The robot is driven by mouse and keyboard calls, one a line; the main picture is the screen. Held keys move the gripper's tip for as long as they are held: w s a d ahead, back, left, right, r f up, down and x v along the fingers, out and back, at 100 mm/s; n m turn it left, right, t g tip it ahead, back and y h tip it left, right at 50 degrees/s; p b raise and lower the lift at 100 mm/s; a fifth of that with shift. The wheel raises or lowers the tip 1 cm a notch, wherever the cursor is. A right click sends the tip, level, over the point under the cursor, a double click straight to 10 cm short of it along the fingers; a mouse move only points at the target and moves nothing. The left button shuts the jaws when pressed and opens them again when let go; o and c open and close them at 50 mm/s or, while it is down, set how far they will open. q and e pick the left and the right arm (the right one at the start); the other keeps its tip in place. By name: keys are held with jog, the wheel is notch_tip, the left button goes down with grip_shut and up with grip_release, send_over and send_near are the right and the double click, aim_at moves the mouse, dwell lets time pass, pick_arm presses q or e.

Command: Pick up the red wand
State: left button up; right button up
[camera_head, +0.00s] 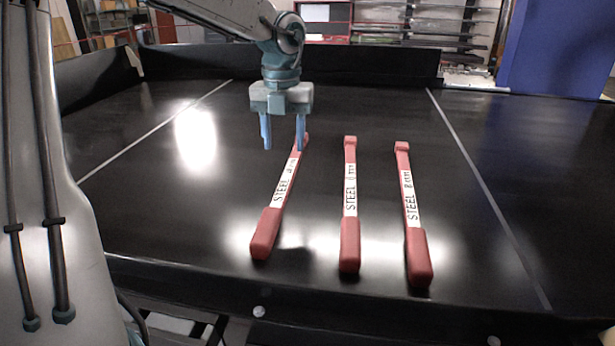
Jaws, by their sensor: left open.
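Three red wands with white "STEEL" labels lie on the black conveyor belt, thick handles toward me. The left wand (268,230) leans to the right toward its far end. The middle wand (350,242) lies nearly straight away from me. The right wand (417,256) leans slightly left toward its far end. My left gripper (283,146) is open and empty, with its blue fingers pointing down. Its right finger overlaps the far end of the left wand in the picture; I cannot tell whether they touch. My right gripper is not in view.
The black belt (150,225) has a thin pale line on each side of the wands. Low dark walls (380,62) edge it at the back and left. A blue panel (556,50) and shelves stand beyond. The belt left of the wands is clear.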

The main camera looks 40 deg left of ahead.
aim_at(283, 187)
pick_arm(q)
jog(key=s+f, duration=0.2)
jog(key=shift+s+f+p, duration=0.3)
jog(key=shift+f+p, duration=0.05)
jog(key=shift+w+f+p, duration=0.25)
jog(key=shift+w+f, duration=0.1)
jog(key=shift+f, duration=0.3)
jog(key=shift+w+f+p, duration=0.2)
jog(key=shift+w+f, duration=0.15)
jog(key=shift+f, duration=0.25)
jog(key=f+p, duration=0.1)
jog(key=f, duration=0.1)
jog(key=f+p, duration=0.1)
jog(key=shift+s+d+f+p, duration=0.15)
jog(key=shift+s+f+p, duration=0.1)
jog(key=shift+f+p, duration=0.1)
jog(key=shift+f, duration=0.25)
jog(key=shift+w+f, duration=0.25)
jog(key=shift+f, duration=0.05)
jog(key=shift+s+r, duration=0.1)
grip_shut()
